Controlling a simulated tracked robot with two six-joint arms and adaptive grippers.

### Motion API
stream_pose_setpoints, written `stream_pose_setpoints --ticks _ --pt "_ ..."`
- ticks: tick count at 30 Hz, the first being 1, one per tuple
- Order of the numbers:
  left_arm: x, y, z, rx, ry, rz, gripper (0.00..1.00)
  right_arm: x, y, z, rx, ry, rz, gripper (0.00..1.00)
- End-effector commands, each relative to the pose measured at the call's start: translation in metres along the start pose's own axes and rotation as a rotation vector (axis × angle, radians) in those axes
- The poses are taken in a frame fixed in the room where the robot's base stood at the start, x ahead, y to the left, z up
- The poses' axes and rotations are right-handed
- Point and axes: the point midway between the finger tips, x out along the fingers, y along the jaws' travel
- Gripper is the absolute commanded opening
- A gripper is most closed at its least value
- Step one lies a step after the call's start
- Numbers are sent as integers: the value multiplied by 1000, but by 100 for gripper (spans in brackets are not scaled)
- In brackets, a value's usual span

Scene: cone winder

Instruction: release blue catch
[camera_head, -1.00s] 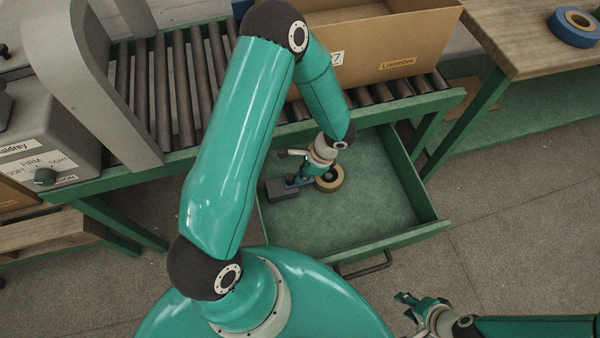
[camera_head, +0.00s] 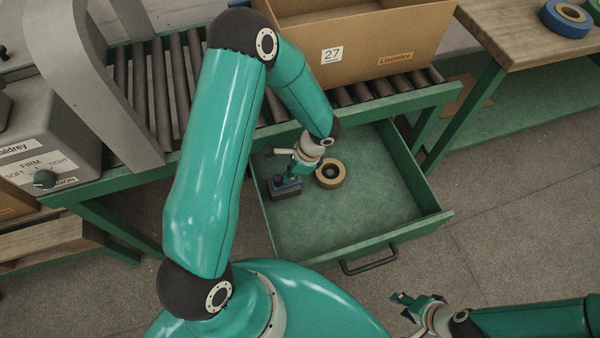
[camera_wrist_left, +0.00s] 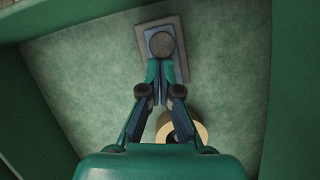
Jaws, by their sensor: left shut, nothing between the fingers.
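A dark grey block (camera_head: 286,194) lies in the open green drawer, at its left side. In the left wrist view it is a grey plate (camera_wrist_left: 143,50) with a blue part (camera_wrist_left: 178,68) and a round dark knob on top. I cannot tell for sure which part is the catch. My left gripper (camera_head: 287,183) is shut and empty, pointing down over the block; its fingertips (camera_wrist_left: 166,78) are at the near edge of the knob. I cannot tell whether they touch it. My right gripper (camera_head: 398,306) appears open and empty, outside the drawer at the lower right.
A tan tape roll (camera_head: 330,173) lies in the drawer (camera_head: 375,215), close right of the block. The drawer's right part is clear. A cardboard box (camera_head: 365,45) stands on the rollers above. A blue roll (camera_head: 566,20) is on the wooden table (camera_head: 515,40).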

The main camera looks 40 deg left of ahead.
Motion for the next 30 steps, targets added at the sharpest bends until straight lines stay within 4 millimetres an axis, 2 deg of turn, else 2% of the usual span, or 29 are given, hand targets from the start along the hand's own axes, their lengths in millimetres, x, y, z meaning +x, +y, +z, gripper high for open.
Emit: stream_pose_setpoints --ticks 5,12,18,23,30 --pt "-26 0 0 0 0 -4 0 0 0 0 0 0 0 39" --pt "-75 -1 -2 2 3 -6 0 0 0 0 0 0 0 39" --pt "-104 -1 -3 4 4 -5 0 0 0 0 0 0 0 39" --pt "-114 -1 -3 5 4 -3 0 0 0 0 0 0 0 39" --pt "-115 0 -3 6 3 -3 0 0 0 0 0 0 0 39"
